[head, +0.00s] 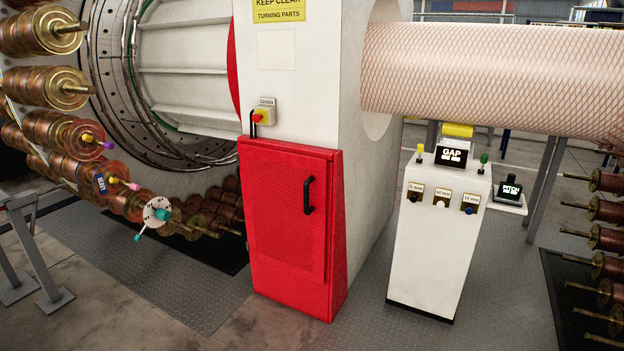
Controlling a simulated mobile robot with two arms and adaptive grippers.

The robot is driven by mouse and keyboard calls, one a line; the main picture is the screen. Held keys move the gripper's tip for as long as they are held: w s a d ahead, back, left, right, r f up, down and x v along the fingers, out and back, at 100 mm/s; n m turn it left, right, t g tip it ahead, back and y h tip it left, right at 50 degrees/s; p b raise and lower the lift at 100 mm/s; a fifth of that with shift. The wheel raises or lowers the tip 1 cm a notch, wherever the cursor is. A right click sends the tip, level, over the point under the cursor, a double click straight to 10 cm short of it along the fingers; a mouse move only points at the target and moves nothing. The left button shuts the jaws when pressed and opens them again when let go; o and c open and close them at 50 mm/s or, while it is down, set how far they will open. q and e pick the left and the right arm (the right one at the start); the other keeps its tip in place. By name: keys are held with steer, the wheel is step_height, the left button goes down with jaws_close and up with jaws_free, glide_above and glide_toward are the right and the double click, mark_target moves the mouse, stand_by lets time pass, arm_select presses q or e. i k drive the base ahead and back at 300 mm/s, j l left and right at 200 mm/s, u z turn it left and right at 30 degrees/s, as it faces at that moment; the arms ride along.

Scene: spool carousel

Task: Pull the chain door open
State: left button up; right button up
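The chain door is most likely the red panel (280,215) low on the white machine housing in the head view. It has a mesh-like face and looks shut in its red frame. A black vertical bar handle (308,195) sits on its upper right side. Small dark hinge-like parts show at the upper left, above the door's top edge. Neither of my grippers is in view, and nothing touches the door or its handle.
A white control pedestal (436,240) stands right of the door. A large wrapped pipe (490,75) runs above it. Copper spools (60,90) on a carousel fill the left, with more spools (608,240) at the far right. The floor (240,325) before the door is clear.

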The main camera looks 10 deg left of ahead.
mark_target(285, 194)
steer(key=i+j+u, duration=0.15)
steer(key=i+u, duration=0.6)
steer(key=i+l+u, duration=0.15)
steer(key=i+u, duration=0.25)
steer(key=i+j+z, duration=0.1)
steer(key=i+j, duration=0.15)
steer(key=i, duration=0.25)
steer(key=i+j+z, duration=0.1)
steer(key=i+j, duration=0.15)
steer(key=i, duration=0.3)
